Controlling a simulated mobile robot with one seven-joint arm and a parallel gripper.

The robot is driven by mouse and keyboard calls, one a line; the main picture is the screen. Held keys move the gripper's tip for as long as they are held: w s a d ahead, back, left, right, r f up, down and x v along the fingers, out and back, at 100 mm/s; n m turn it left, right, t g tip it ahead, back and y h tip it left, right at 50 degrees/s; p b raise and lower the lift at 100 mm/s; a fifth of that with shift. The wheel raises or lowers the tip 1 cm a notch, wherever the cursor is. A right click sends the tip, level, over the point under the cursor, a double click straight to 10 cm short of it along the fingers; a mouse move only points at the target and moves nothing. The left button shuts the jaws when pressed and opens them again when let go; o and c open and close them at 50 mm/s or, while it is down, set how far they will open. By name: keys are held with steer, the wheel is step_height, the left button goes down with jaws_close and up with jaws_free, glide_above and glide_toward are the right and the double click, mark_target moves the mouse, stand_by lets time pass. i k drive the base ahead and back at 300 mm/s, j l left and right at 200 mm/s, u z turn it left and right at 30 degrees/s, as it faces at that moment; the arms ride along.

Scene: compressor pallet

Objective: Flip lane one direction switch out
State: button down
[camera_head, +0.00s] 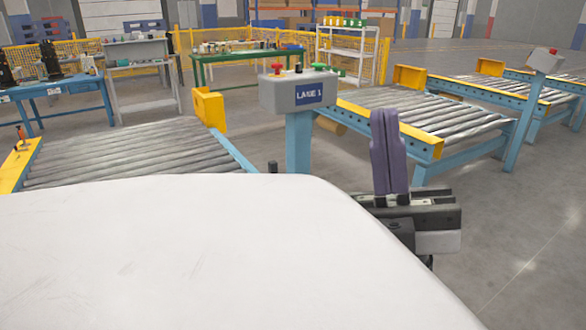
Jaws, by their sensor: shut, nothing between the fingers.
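The lane one control box (298,92) is grey and sits on a blue post, with a dark "LANE 1" label on its front. On its top are a red button (277,67), a green button (319,66) and a small dark switch (298,67) between them. The position of the switch is too small to tell. My gripper (384,112) is in front and to the right of the box, nearer the camera, with its purple-grey fingers pointing up. The fingers are together with nothing between them. The gripper appears apart from the box.
Roller conveyors stand to the left (130,160) and right (430,112) of the post, with yellow end stops. Another control box (543,60) is at far right. Workbenches and a shelf are behind. Open floor (520,235) lies at lower right.

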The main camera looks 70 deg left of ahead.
mark_target(298, 65)
steer(key=u, duration=3.6)
steer(key=z, duration=1.45)
steer(key=i+u, duration=0.15)
steer(key=i, duration=0.25)
steer(key=i+l+u, duration=0.1)
steer(key=i, duration=0.35)
